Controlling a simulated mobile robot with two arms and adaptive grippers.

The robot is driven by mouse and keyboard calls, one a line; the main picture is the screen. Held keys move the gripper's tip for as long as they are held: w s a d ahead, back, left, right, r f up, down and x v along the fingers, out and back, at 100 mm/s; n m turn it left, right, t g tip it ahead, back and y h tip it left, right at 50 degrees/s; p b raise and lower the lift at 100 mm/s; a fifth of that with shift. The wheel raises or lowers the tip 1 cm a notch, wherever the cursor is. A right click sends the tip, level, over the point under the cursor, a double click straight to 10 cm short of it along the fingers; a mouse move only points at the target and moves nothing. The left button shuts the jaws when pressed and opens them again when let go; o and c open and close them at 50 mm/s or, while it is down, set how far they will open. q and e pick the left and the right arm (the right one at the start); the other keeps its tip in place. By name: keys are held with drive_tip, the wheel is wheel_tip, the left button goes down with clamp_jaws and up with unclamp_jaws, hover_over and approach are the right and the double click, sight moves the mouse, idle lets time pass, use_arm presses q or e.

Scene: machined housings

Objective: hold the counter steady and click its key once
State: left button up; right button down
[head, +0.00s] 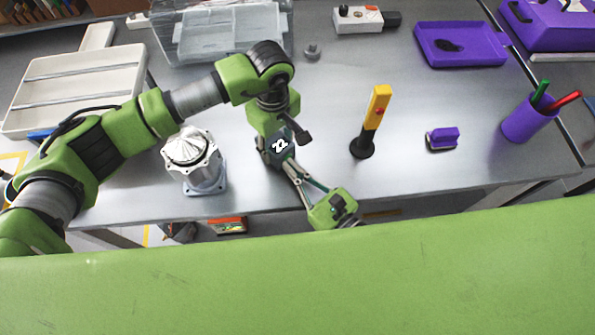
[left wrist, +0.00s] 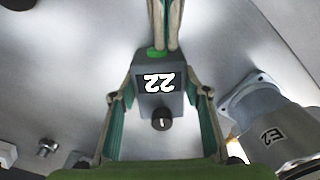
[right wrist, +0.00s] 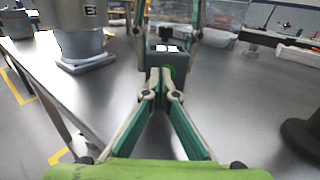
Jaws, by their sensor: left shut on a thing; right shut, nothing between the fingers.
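The counter (left wrist: 147,101) is a small dark grey box with a white-on-black display reading 22, a black knob and a green key (left wrist: 156,52). It stands on the metal table and shows in the head view (head: 268,150) and the right wrist view (right wrist: 153,62). My left gripper (left wrist: 160,92) is shut on it, one finger on each side. My right gripper (right wrist: 161,76) is shut and empty, its fingertips at the green key. I cannot tell whether they touch it. In the head view, the right gripper (head: 292,163) reaches in from the front right.
A yellow handle on a black base (head: 375,108) and a purple block (head: 443,138) stand to the right. Trays lie behind. The table's front edge is near.

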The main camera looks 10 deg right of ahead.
use_arm(q)
drive_tip(key=shift+s+d, duration=0.4)
drive_tip(key=shift+s, duration=0.1)
use_arm(e)
drive_tip(key=shift+r, duration=0.1)
drive_tip(key=shift+s+d, duration=0.1)
drive_tip(key=shift+s, duration=0.05)
use_arm(q)
drive_tip(key=shift+w+a+f, duration=0.1)
drive_tip(key=shift+a, duration=0.05)
use_arm(e)
drive_tip(key=v, duration=1.3)
drive_tip(key=shift+s+d, duration=0.25)
drive_tip(key=shift+s, duration=0.1)
use_arm(q)
drive_tip(key=o, duration=1.3)
drive_tip(key=shift+o, duration=0.2)
drive_tip(key=shift+w, duration=0.1)
use_arm(e)
drive_tip(key=shift+w+a, duration=0.1)
drive_tip(key=shift+w, duration=0.05)
